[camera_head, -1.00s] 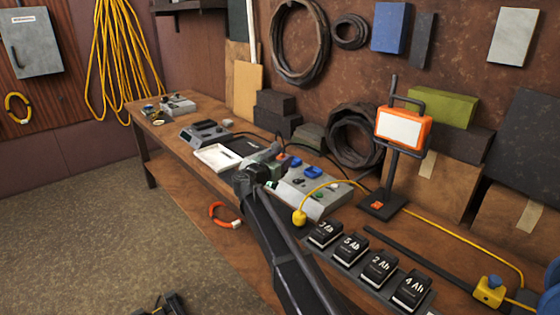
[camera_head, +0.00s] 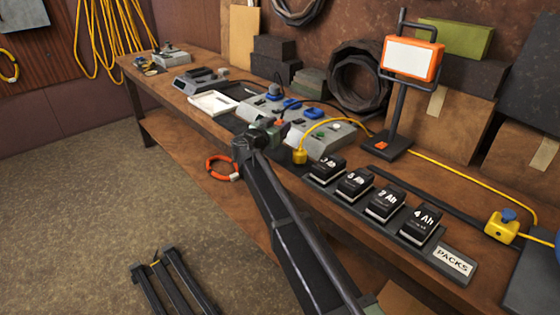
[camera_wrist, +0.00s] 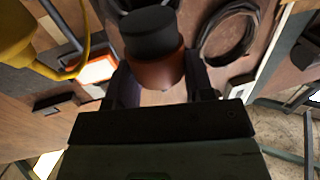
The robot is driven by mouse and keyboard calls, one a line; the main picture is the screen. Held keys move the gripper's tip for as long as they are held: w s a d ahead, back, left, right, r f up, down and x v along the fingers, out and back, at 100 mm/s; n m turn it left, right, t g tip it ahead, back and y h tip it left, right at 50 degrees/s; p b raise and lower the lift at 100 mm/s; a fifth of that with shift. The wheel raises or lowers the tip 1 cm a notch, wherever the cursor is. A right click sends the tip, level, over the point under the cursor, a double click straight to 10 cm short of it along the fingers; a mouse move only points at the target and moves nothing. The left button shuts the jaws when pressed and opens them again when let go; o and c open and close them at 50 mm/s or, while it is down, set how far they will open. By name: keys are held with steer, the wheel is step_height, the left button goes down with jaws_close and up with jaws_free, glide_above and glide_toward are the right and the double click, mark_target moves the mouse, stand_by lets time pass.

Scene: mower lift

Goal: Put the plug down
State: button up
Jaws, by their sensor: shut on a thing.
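My gripper (camera_head: 272,128) is in front of the left part of the grey socket box (camera_head: 325,142), above the front of the bench. In the wrist view, my gripper (camera_wrist: 160,90) is shut on a plug (camera_wrist: 155,70) with a dull orange-red body and a black end. In the head view only a small orange bit of the plug (camera_head: 280,123) shows, and the arm hides the rest. Several blue parts (camera_head: 292,104) sit on top of the grey box. I cannot tell whether the plug touches anything.
A yellow connector (camera_head: 300,156) on a yellow cable is close to the right of my gripper. Battery packs (camera_head: 355,184) stand in a row at the bench front. A white tray (camera_head: 212,103) lies to the left. An orange work lamp (camera_head: 411,60) stands behind. An orange ring (camera_head: 222,168) is at the bench edge.

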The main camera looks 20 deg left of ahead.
step_height(320, 180, down, 7)
steer(key=b, duration=0.4)
steer(key=shift+b, duration=0.35)
steer(key=shift+r+p, duration=0.3)
steer(key=shift+r, duration=0.1)
steer(key=shift+f+b, duration=0.3)
steer(key=o, duration=1)
steer(key=shift+c, duration=0.2)
steer(key=shift+s+r, duration=0.1)
steer(key=shift+s, duration=0.05)
steer(key=v, duration=1)
steer(key=shift+s+a+f, duration=0.2)
steer(key=shift+a, duration=0.1)
steer(key=shift+o, duration=0.4)
